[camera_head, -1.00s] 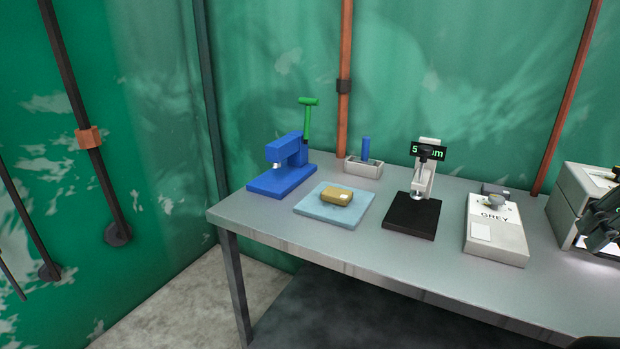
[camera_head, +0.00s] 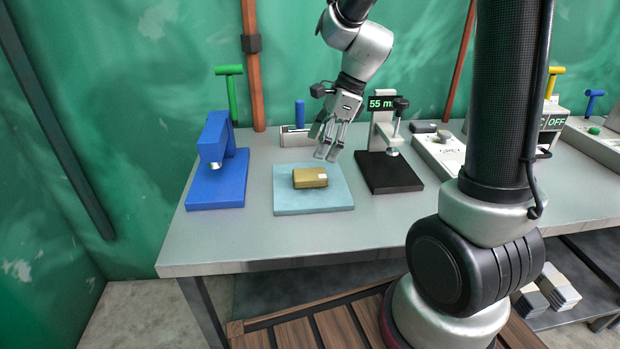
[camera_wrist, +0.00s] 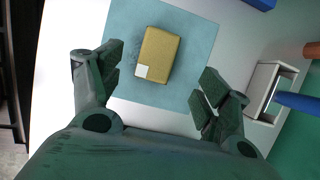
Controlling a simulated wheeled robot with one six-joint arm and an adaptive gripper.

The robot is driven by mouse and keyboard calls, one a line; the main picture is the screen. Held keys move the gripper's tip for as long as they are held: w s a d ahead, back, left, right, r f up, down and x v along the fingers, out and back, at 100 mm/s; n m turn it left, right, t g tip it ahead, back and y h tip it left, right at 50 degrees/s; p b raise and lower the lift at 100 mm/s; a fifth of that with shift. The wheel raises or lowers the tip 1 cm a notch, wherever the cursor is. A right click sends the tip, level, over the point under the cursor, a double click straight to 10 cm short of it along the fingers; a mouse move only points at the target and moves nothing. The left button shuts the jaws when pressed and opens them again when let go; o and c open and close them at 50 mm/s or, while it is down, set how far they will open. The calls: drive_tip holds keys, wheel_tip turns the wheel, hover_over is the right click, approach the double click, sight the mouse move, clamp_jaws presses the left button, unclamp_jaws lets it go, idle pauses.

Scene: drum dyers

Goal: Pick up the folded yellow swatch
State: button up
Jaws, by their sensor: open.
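The folded yellow swatch (camera_head: 310,177) is a mustard block with a small white label. It lies flat on a light blue mat (camera_head: 290,203) on the grey table. My gripper (camera_head: 329,154) is above the mat's back right edge, apart from the swatch, with its fingers pointing down. In the wrist view the swatch (camera_wrist: 158,56) lies ahead, between the lines of my two spread fingers (camera_wrist: 158,82). Nothing is between the fingers, and the swatch is fully visible in both views.
A blue press (camera_head: 217,165) stands left of the mat. A black-based gauge (camera_head: 388,172) stands close on the right. A small grey holder with a blue rod (camera_head: 300,115) stands behind. The table's front strip (camera_head: 270,235) is clear.

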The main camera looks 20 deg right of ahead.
sight(310, 173)
drive_tip(key=x, duration=0.8)
drive_tip(key=shift+s+d+f, duration=0.15)
drive_tip(key=c, duration=1.1)
